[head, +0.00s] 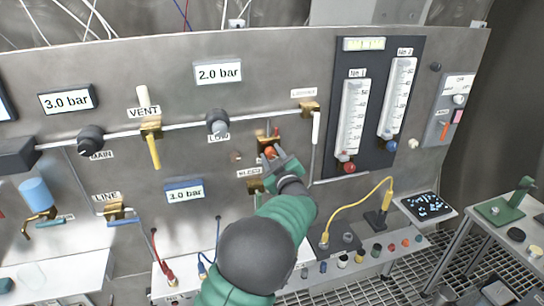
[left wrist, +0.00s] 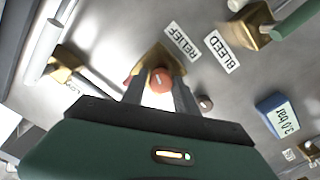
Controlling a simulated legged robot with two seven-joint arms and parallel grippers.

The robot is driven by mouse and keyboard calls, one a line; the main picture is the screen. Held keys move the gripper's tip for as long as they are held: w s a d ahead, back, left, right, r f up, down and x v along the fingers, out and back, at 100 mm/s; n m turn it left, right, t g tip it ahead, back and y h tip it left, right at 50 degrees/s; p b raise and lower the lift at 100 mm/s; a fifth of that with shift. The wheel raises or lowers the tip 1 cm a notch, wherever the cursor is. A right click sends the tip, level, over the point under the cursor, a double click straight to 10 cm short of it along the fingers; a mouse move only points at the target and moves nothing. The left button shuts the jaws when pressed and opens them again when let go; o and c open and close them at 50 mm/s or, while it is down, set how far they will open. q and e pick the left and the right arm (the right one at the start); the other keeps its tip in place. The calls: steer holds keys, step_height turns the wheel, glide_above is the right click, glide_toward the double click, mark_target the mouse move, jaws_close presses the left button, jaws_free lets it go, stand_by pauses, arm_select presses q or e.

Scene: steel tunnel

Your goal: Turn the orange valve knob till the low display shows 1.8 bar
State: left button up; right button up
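The orange valve knob (head: 269,151) is on the brass relief valve in the middle of the steel panel. In the left wrist view the orange knob (left wrist: 161,80) lies between my fingertips, beside the RELIEF label (left wrist: 182,41). My left gripper (head: 270,159) reaches up from below; its two fingers (left wrist: 160,92) stand close along both sides of the knob and look shut on it. The low display (head: 218,73) reads 2.0 bar, above the black LOW knob (head: 217,122). My right gripper is not in view.
A yellow vent handle (head: 154,152) and the MAIN knob (head: 90,140) are to the left. Other displays (head: 67,101) (head: 185,192) read 3.0 bar. A white-handled valve (head: 316,128) and flow gauges (head: 352,118) are to the right. The BLEED valve (left wrist: 257,25) is near the gripper.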

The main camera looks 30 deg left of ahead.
arm_select(q)
steer(key=shift+o, duration=1.4)
steer(key=shift+w+a+f, duration=0.15)
steer(key=shift+w, duration=0.05)
steer(key=shift+s, duration=0.2)
steer(key=b+v, duration=0.3)
steer(key=v, duration=1.3)
steer(key=shift+d, duration=0.35)
